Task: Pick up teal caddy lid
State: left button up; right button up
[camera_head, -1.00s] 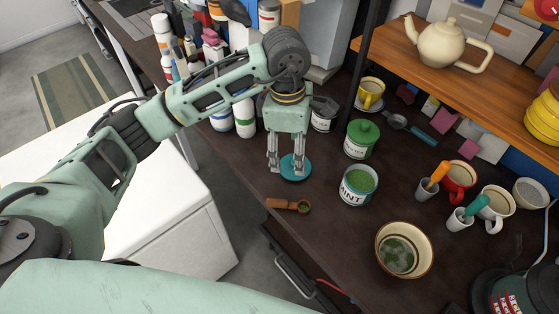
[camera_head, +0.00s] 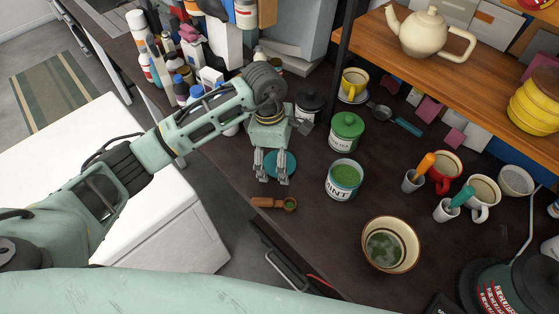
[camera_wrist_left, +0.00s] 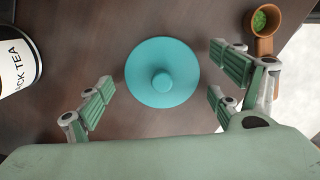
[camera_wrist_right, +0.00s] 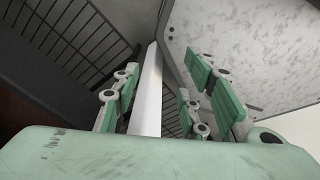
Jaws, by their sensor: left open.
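The teal caddy lid (camera_head: 291,163) is a round disc lying flat on the dark counter, partly hidden behind my left gripper in the head view. In the left wrist view the whole lid (camera_wrist_left: 150,88) shows, with a round knob in its middle. My left gripper (camera_head: 271,179) is open and empty over the counter, pointing down. In the left wrist view its fingers (camera_wrist_left: 165,100) stand wide on either side of the lid, with no contact seen. My right gripper (camera_wrist_right: 160,100) shows only in its wrist view, with fingers apart and nothing held.
The open mint tin (camera_head: 343,188) and a green-lidded canister (camera_head: 346,138) stand right of the lid. A wooden scoop (camera_head: 264,202) lies near the counter's front edge. A black tea canister (camera_wrist_left: 15,60) is close by. A bowl (camera_head: 390,245) and mugs stand further right.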

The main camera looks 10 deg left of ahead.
pick_arm(q)
jog(key=c, duration=1.2)
jog(key=shift+w+r, duration=0.1)
jog(key=shift+r, duration=0.45)
notch_tip(320, 180, up, 3)
jog(key=shift+f+b, duration=0.15)
jog(key=shift+b, duration=0.65)
jog(key=shift+s+d+r+b, duration=0.45)
jog(key=shift+s+d+r, duration=0.6)
jog(key=shift+d, duration=0.75)
jog(key=shift+s+d+r+b, duration=0.55)
jog(key=shift+d+r, duration=0.8)
jog(key=shift+d, duration=0.4)
jog(key=shift+s+d+r+b, duration=0.4)
jog(key=shift+s+d+r, duration=0.65)
jog(key=shift+d, duration=0.75)
pick_arm(e)
jog(key=shift+s+d+f, duration=0.1)
jog(key=shift+s+f, duration=0.15)
jog(key=shift+f, duration=0.5)
jog(key=shift+s+d+f, duration=0.1)
jog(key=shift+s+f, duration=0.15)
jog(key=shift+f, duration=0.5)
jog(key=shift+s+d+f, duration=0.1)
jog(key=shift+s+f, duration=0.15)
jog(key=shift+f, duration=0.5)
